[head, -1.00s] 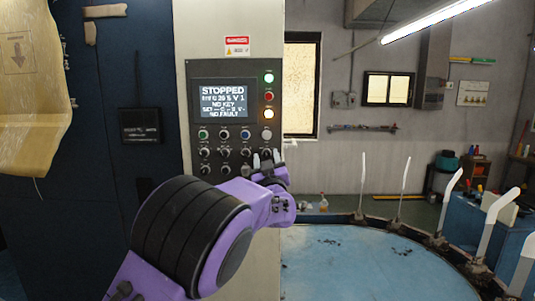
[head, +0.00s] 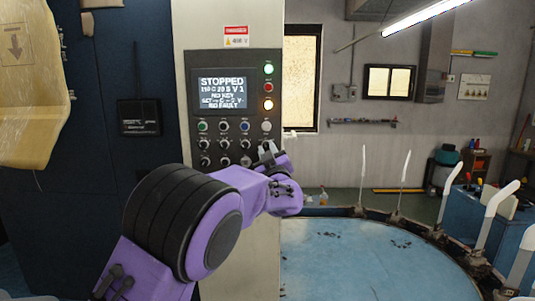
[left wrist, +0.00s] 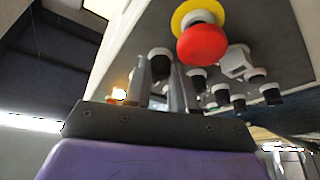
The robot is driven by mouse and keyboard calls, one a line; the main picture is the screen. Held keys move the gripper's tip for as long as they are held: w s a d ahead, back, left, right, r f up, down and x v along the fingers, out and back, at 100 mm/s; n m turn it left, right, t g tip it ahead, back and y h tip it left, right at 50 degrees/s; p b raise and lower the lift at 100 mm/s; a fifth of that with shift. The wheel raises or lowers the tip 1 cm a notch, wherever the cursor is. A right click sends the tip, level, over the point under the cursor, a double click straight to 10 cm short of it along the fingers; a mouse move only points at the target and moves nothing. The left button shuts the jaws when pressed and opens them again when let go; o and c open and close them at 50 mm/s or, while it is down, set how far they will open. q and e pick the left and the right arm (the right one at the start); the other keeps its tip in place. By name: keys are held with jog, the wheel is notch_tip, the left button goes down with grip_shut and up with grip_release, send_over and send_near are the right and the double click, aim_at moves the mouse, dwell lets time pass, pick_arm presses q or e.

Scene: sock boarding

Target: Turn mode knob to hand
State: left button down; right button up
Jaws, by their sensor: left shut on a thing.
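The control panel (head: 212,136) stands ahead with several small knobs under a screen (head: 222,92) reading STOPPED. My left gripper (head: 268,150) is at the panel's lower right. In the left wrist view its two grey fingers (left wrist: 160,82) are shut on a black knob (left wrist: 160,60) with a pale base. In the head view the fingers and wrist hide that knob. Its label and pointer cannot be read, so I cannot tell from markings whether it is the mode knob. My right gripper is not in view.
A red mushroom button (left wrist: 200,43) on a yellow ring sits close to the fingers in the left wrist view, with other black knobs around. Green, red and amber lamps (head: 268,87) line the panel's right side. A round blue table (head: 370,260) stands to the right.

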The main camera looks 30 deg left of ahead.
pick_arm(q)
jog(key=n+g, duration=0.2)
jog(key=n, duration=0.2)
jog(key=n+g, duration=0.1)
jog(key=n, duration=0.3)
jog(key=shift+w+d+r+g+y, duration=0.1)
jog(key=shift+r+g+y, duration=0.1)
jog(key=shift+g+y, duration=0.15)
jog(key=shift+n, duration=0.3)
jog(key=c, duration=0.9)
grip_release()
jog(key=shift+c, duration=0.2)
jog(key=shift+d, duration=0.1)
